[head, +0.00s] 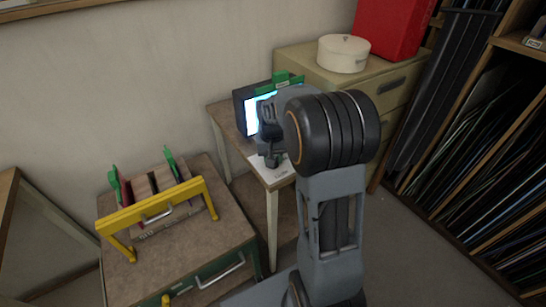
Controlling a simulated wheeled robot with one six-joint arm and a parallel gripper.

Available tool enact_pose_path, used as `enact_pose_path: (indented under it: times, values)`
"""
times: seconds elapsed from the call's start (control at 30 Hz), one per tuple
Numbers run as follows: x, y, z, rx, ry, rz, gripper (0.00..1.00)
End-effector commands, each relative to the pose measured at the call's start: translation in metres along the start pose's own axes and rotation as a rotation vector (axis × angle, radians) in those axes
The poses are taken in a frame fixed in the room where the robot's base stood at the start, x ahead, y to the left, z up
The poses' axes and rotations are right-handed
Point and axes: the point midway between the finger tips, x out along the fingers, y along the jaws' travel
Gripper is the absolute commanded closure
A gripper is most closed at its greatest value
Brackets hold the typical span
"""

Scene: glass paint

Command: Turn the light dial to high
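My gripper (271,158) is a small dark shape over the front of the small table (238,142). My own thick arm joint hides much of the area to its right. A dark box with a brightly lit bluish-white panel (257,113) stands on this table, just behind the gripper. A pale flat piece (275,174) lies at the table's front edge, below the gripper. I cannot make out the light dial; it may be hidden by the gripper or arm. Whether the fingers are open or shut is too small to tell.
A brown-topped cabinet (220,236) at front left carries a yellow frame (155,213) and a rack with green ends. A drawer cabinet (388,88) behind holds a round cream tin (343,53) and a red box (392,27). Shelves of upright sheets (500,170) line the right.

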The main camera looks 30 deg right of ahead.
Motion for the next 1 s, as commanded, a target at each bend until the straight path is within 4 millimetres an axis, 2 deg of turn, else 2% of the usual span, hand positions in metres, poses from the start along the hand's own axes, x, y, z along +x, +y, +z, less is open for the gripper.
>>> enact_pose_path:
  times: [0.7, 0.73, 1.0]
  values:
    - [-0.0003, 0.0001, -0.0003, 0.064, -0.001, 0.000, 0.90]
    - [-0.0003, 0.0001, -0.0003, 0.064, -0.001, 0.000, 0.65]
    - [-0.0002, 0.0000, -0.0002, 0.063, -0.001, 0.000, 0.41]
